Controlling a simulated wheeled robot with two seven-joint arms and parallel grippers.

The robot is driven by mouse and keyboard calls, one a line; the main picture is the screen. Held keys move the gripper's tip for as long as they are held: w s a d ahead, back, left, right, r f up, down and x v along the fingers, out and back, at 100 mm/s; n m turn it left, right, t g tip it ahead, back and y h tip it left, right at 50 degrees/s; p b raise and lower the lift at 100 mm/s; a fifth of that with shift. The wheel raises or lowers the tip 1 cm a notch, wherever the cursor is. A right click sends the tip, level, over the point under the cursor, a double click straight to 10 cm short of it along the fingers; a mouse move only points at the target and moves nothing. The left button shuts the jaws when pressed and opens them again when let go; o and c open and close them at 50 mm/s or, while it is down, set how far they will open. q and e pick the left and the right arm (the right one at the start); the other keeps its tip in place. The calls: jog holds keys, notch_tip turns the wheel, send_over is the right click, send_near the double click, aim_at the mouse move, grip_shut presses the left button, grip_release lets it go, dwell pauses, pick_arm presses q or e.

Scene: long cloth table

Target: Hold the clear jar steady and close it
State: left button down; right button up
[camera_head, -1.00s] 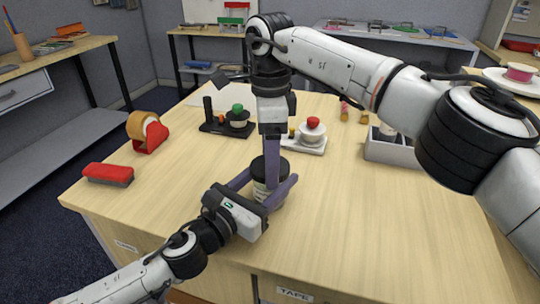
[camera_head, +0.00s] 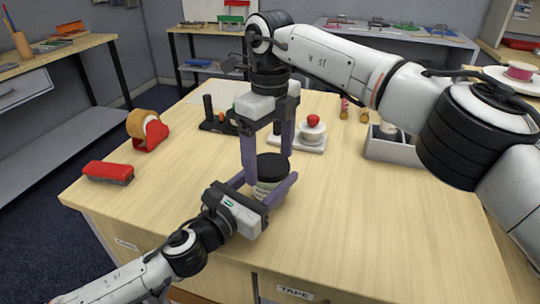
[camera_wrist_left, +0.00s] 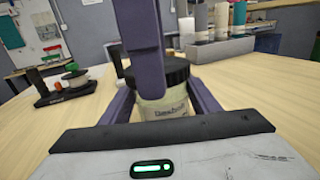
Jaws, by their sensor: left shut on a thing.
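The clear jar (camera_head: 268,189) stands upright near the table's front edge, with a black lid (camera_head: 272,168) on its top. Its pale label shows in the left wrist view (camera_wrist_left: 168,108). My left gripper (camera_head: 266,184) is shut on the jar's body, one finger on each side. My right gripper (camera_head: 268,170) points down from above, its fingers spread apart on either side of the lid. In the left wrist view one right finger hides part of the lid (camera_wrist_left: 176,72). I cannot tell whether the right fingers touch the lid, or whether it is fully tightened.
A white stand with a red knob (camera_head: 312,121) and a grey bin (camera_head: 390,152) stand behind. The table right of the jar is clear.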

jog(key=shift+o, duration=0.2)
jog(key=shift+r, duration=0.1)
notch_tip(320, 180, up, 7)
jog(key=shift+r, duration=0.15)
dwell(0.3)
pick_arm(q)
jog(key=c, duration=0.6)
grip_release()
jog(key=shift+o, duration=0.2)
jog(key=v, duration=1)
jog(key=shift+s+a, duration=0.1)
jog(key=shift+s, duration=0.05)
pick_arm(e)
jog(key=shift+f, duration=0.3)
